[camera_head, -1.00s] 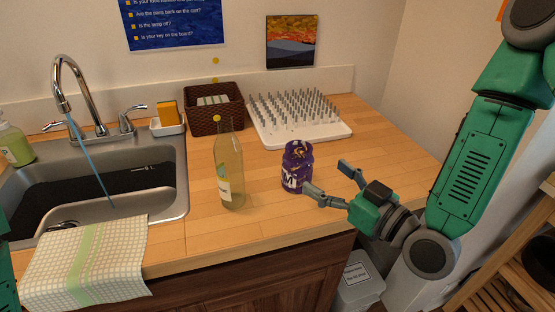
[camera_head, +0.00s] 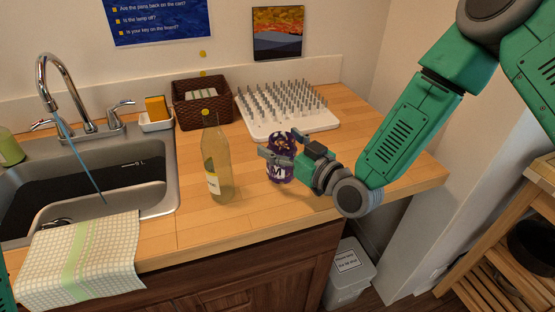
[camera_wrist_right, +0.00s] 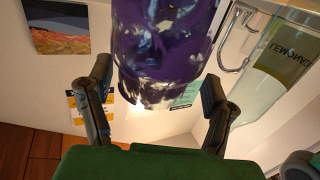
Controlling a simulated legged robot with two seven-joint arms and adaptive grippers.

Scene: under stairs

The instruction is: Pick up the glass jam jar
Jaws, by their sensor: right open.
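The jam jar (camera_head: 280,172) stands upright on the wooden counter, dark purple with a white-lettered label. My right gripper (camera_head: 282,145) reaches over it from the right and hides part of its upper half. In the right wrist view the purple jar (camera_wrist_right: 165,50) lies between the two spread fingers of my right gripper (camera_wrist_right: 158,92). Gaps show between the jar and both fingers, so the gripper is open around it and not holding it. The fingers of my left gripper do not show.
A glass bottle (camera_head: 217,165) stands close left of the jar. A white spiked drying rack (camera_head: 290,132) and a brown basket (camera_head: 188,117) stand behind. The sink (camera_head: 160,190) and a checked towel (camera_head: 85,255) are at the left. The counter's right part is clear.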

